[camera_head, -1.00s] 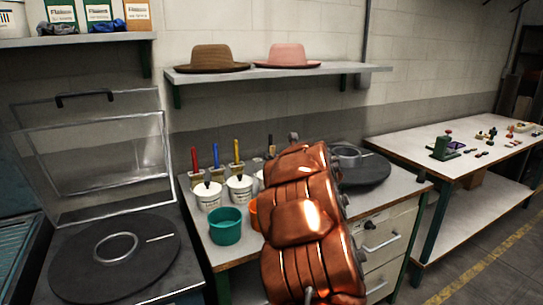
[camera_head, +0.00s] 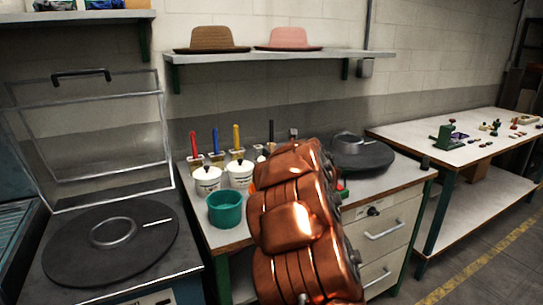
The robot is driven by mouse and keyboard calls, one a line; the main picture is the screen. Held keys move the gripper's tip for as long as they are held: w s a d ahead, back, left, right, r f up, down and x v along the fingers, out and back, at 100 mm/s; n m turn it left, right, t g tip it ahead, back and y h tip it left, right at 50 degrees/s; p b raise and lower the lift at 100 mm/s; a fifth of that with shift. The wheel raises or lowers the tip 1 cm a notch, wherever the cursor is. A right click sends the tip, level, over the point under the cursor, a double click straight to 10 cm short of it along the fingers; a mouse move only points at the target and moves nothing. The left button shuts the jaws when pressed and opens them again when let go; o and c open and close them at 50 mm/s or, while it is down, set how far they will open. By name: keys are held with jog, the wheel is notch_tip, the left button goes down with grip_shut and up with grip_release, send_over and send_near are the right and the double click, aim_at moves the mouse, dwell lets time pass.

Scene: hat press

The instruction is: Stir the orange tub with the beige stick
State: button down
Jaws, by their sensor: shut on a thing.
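My copper-coloured arm fills the lower middle of the head view and reaches over the workbench (camera_head: 215,236). My gripper and its fingertips are hidden behind the arm, so its hold cannot be seen. The orange tub is not clearly visible; the arm covers the bench area right of the teal tub (camera_head: 225,210). No beige stick can be made out.
Two white lidded pots (camera_head: 207,180) (camera_head: 240,174) stand behind the teal tub, with red, blue and yellow handled tools behind them. A dark round plate (camera_head: 362,156) lies right of my arm. A hat press (camera_head: 110,240) stands at left.

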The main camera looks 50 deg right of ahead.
jog(key=shift+a+f+b, duration=0.15)
jog(key=shift+f+b, duration=0.6)
jog(key=shift+a+f+b, duration=0.15)
jog(key=shift+f+b, duration=0.55)
jog(key=shift+b, duration=0.05)
jog(key=shift+s, duration=0.2)
